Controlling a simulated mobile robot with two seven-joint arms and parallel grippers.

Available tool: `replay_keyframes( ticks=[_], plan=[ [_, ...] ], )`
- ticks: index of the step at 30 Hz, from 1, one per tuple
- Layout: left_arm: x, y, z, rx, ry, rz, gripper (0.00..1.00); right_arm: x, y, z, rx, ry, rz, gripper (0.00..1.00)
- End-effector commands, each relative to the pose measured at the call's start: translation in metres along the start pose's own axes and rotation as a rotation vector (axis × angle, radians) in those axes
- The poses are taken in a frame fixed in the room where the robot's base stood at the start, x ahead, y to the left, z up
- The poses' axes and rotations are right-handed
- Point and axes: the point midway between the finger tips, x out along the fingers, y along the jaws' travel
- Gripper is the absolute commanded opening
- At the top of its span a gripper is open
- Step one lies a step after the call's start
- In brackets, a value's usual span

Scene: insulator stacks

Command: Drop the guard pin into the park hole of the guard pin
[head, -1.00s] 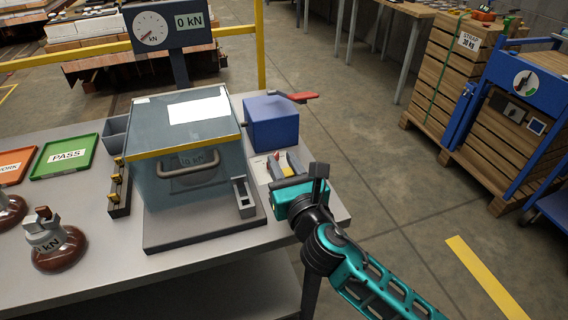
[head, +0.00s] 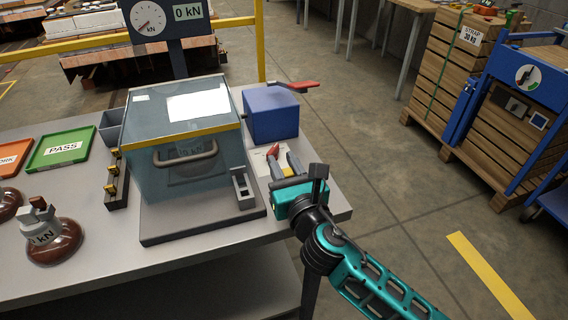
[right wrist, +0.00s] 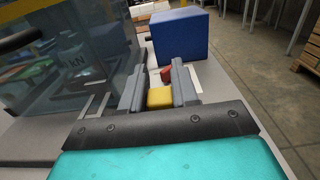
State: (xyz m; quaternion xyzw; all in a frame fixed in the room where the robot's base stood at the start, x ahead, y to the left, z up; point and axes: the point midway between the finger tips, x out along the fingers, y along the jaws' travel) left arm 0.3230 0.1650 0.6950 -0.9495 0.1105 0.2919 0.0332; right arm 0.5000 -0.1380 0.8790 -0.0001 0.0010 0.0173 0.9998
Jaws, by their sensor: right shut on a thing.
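My right gripper (head: 284,165) is at the right end of the table, just right of the guard box, its fingers pointing away toward the blue block. In the right wrist view its grey fingers (right wrist: 158,92) are shut on a yellow block-like piece (right wrist: 159,97), which looks like the guard pin's grip. A red piece (right wrist: 166,74) shows just beyond it; I cannot tell whether they are joined. The pin's lower end is hidden. The clear guard box (head: 182,135) is closed, with a grey slotted bracket (head: 243,188) at its right front corner. I cannot make out the park hole. My left gripper is out of view.
A blue block (head: 270,115) with a red lever (head: 292,86) stands behind my gripper. A white card (head: 261,161) lies beside the fingers. A green PASS tray (head: 62,148) and brown insulators (head: 54,243) are at the left.

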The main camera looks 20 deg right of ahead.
Motion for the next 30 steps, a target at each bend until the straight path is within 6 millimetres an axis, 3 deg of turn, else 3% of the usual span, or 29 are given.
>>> replay_keyframes(
  ticks=[6, 7, 16, 28, 30],
  plan=[
    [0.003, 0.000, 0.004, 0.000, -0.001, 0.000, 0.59, 0.000, 0.000, -0.006, -0.001, 0.000, 0.000, 0.00],
    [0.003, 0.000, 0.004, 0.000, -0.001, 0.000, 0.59, 0.000, 0.000, -0.005, -0.001, -0.001, 0.000, 0.31],
    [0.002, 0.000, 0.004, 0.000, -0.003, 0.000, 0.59, 0.000, 0.000, -0.005, 0.000, 0.000, 0.000, 0.59],
    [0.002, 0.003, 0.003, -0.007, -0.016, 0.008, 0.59, -0.001, 0.000, -0.005, -0.001, 0.001, 0.000, 0.59],
    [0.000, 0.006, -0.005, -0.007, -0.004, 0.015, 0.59, -0.014, 0.000, -0.006, -0.002, 0.003, 0.001, 0.59]
  ],
)
